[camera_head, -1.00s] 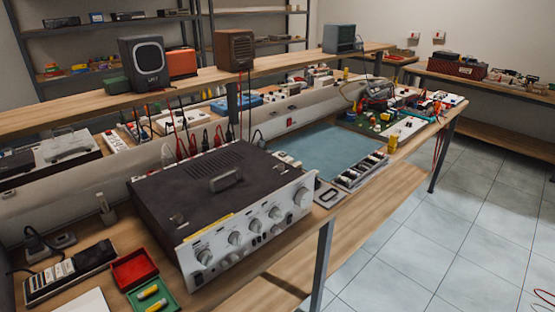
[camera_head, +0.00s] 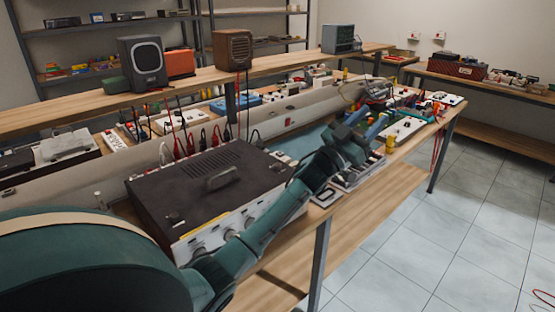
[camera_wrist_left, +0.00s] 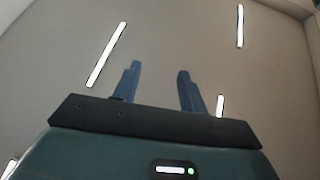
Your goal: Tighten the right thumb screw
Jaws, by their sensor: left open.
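The black-topped hi-fi unit (camera_head: 165,188) with a top handle (camera_head: 221,178) sits on the bench in the head view. My left forearm hides much of its knobbed front panel (camera_head: 200,242). A small fitting (camera_head: 174,217) shows near the top's left front edge. I cannot clearly make out the right thumb screw. My left gripper (camera_head: 365,120) is open and empty, beyond the unit's right end and above the bench. In the left wrist view its two blue fingers (camera_wrist_left: 158,72) stand apart against the ceiling. My right gripper is not in view.
Red and black cables (camera_head: 190,140) rise behind the unit. A raised shelf (camera_head: 85,112) carries a speaker (camera_head: 142,64) and a brown radio (camera_head: 234,48). A blue-green mat (camera_head: 310,139) and boards lie right of the unit.

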